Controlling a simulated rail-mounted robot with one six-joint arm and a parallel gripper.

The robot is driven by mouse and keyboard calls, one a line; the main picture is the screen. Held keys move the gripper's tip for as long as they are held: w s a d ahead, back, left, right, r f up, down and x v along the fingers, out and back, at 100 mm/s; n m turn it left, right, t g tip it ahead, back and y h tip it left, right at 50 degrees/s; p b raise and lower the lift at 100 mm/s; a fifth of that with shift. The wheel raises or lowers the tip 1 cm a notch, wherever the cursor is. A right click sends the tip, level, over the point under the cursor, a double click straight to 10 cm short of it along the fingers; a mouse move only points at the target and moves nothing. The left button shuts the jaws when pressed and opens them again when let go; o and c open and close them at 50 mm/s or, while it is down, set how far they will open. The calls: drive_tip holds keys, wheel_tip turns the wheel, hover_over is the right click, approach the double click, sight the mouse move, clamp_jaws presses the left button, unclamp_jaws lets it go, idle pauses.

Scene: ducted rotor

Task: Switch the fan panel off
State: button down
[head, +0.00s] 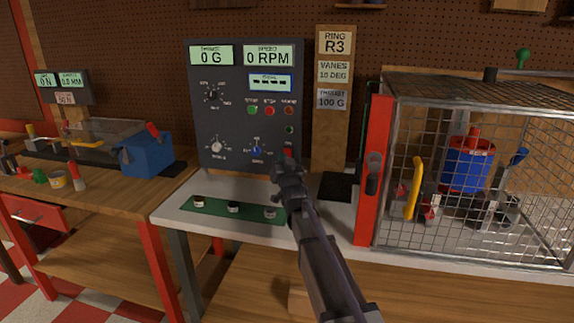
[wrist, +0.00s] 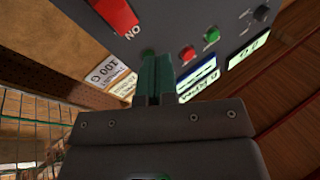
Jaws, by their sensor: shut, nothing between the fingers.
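The dark grey fan panel (head: 230,125) stands upright at the back of the white bench. Its displays read 0 G and 0 RPM. A red switch (wrist: 116,14) with the word ON beside it is at the panel's lower right. It shows close up and upside down in the wrist view; in the head view my gripper (head: 287,163) partly covers it. My gripper also shows in the wrist view (wrist: 155,65), shut and empty, its fingertips close to the panel beside the switch. I cannot tell whether they touch the panel.
The panel also bears knobs, a green button (head: 252,110) and a red button (head: 270,111). A green strip (head: 215,208) with 3 small dark parts lies in front. A wire cage (head: 480,110) with a red post (head: 375,170) stands to the right. A sign board (head: 333,130) is behind.

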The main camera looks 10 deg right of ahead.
drive_tip(key=shift+w+d+f+b, duration=0.3)
drive_tip(key=shift+w+d+f, duration=0.05)
drive_tip(key=shift+w, duration=0.35)
drive_tip(key=shift+w+d+f+b, duration=0.25)
drive_tip(key=shift+w+d+f, duration=0.1)
drive_tip(key=shift+w, duration=0.35)
drive_tip(key=shift+w+d+f+b, duration=0.3)
drive_tip(key=shift+w+f, duration=0.05)
drive_tip(key=shift+w, duration=0.35)
idle(0.3)
drive_tip(key=shift+w+d+f, duration=0.15)
drive_tip(key=shift+w+f, duration=0.05)
drive_tip(key=shift+w, duration=0.15)
drive_tip(key=shift+w+d+f+b, duration=0.2)
drive_tip(key=shift+w+b, duration=0.2)
idle(0.7)
drive_tip(key=shift+w+d, duration=0.1)
drive_tip(key=shift+w, duration=0.2)
idle(0.8)
drive_tip(key=shift+r, duration=0.15)
drive_tip(key=shift+s+a, duration=0.35)
drive_tip(key=shift+s, duration=0.35)
drive_tip(key=shift+r, duration=0.1)
